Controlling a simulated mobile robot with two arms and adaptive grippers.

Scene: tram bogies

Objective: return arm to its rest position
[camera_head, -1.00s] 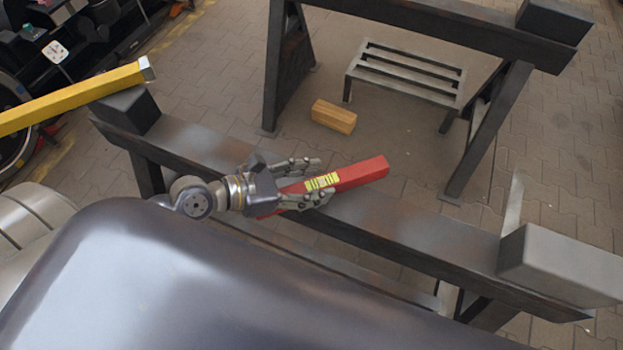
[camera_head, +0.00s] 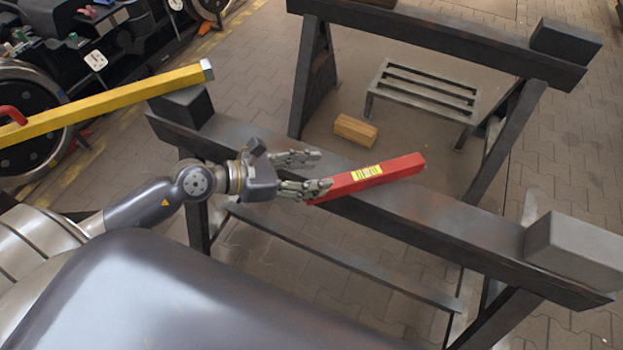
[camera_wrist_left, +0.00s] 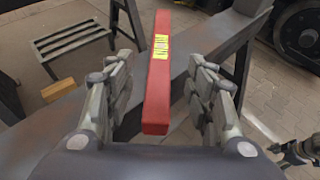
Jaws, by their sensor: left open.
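My left gripper (camera_head: 308,172) is open over the near dark steel trestle beam (camera_head: 440,228). A red bar (camera_head: 394,172) with a yellow label lies on that beam, just off the fingertips. In the left wrist view the red bar (camera_wrist_left: 157,90) shows ahead, between the two spread fingers (camera_wrist_left: 158,100), with a gap on each side. The fingers are not closed on it. My right gripper does not show in the head view; part of a dark gripper-like shape at the lower right of the wrist view is unclear.
A yellow beam (camera_head: 110,104) reaches in from the left. Grey blocks (camera_head: 575,245) sit on the trestle ends. A wooden block (camera_head: 355,131) and a slatted metal step (camera_head: 424,92) stand on the paved floor behind. A wheelset (camera_head: 35,115) is at the far left.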

